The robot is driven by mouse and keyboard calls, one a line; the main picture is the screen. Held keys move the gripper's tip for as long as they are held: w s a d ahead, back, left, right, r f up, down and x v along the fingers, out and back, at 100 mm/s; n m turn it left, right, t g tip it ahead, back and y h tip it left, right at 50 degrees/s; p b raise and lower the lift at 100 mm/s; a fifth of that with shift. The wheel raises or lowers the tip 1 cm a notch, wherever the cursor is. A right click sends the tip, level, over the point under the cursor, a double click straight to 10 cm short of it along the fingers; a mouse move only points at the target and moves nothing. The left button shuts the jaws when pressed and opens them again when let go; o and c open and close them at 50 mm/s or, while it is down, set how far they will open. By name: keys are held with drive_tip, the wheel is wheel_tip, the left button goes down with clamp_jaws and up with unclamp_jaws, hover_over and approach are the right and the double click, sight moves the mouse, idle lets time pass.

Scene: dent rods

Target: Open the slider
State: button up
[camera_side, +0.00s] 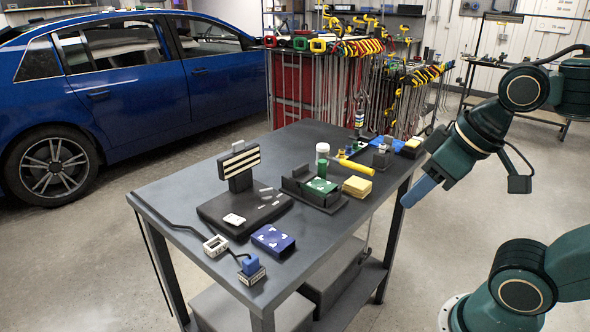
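My gripper (411,200), with blue fingers, hangs in the air off the table's right edge, apart from everything on the table. I see its fingers side-on and cannot tell whether they are open or shut. No part is clearly recognisable as the slider. A black holder (297,187) with a green block (321,185) in it stands near the table's middle. A flat blue case with white marks (272,240) lies near the front edge. A black base (219,213) carries an upright black-and-white striped panel (240,169).
The grey table (186,187) also holds a yellow cylinder (357,167), a white-capped jar (322,152), yellow pads (357,187), a small blue-topped block (250,268) and a cable. A rack of rods and a blue car (130,88) stand behind. The table's left end is mostly clear.

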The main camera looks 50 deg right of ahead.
drive_tip(key=shift+c, duration=0.4)
drive_tip(key=w+d+r+m+g, duration=0.25)
drive_tip(key=w+r+m, duration=0.35)
drive_tip(key=w, duration=0.6)
drive_tip(key=m+g, duration=0.3)
drive_tip(key=m, duration=0.9)
hover_over(301, 165)
wheel_tip(301, 165, down, 7)
drive_tip(key=shift+a+f, duration=0.1)
drive_tip(key=shift+f, duration=0.05)
drive_tip(key=shift+f, duration=0.1)
wheel_tip(301, 165, down, 14)
drive_tip(key=shift+r, duration=0.2)
